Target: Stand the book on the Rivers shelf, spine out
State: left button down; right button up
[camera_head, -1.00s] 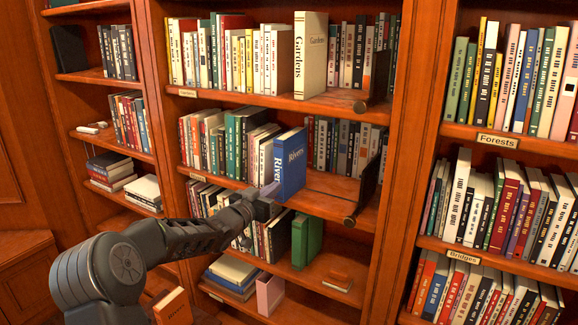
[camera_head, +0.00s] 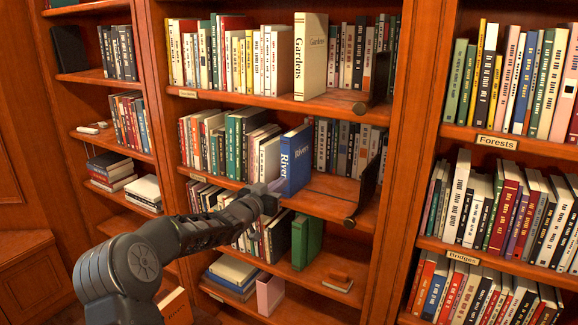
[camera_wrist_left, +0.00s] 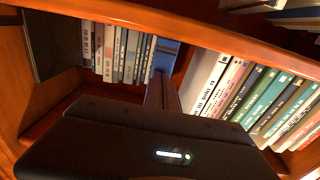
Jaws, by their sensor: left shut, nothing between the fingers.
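The blue book (camera_head: 296,158), with "River" legible on its spine, stands upright on the middle shelf (camera_head: 335,190) of the central bookcase, spine facing out. It stands at the right end of a row of books and also shows in the left wrist view (camera_wrist_left: 166,55). My left gripper (camera_head: 277,187) is shut and empty, its fingertips at the lower part of the spine; I cannot tell whether they touch it. The label on this shelf's edge is too small to read. My right gripper is in neither view.
A dark bookend (camera_head: 366,188) stands to the right on the same shelf, with bare board between it and the blue book. A cream "Gardens" book (camera_head: 311,60) stands on the shelf above. An orange book (camera_head: 173,306) is low, near my arm.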

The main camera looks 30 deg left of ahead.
pick_arm(q)
jog(key=shift+w, duration=0.75)
jog(key=shift+s+f, duration=0.1)
jog(key=shift+s+b, duration=0.55)
jog(key=shift+s, duration=2.35)
jog(key=s+b, duration=0.1)
jog(key=s, duration=0.6)
jog(key=shift+s+d+b, duration=0.15)
jog(key=shift+s+b, duration=0.2)
jog(key=shift+s, duration=0.05)
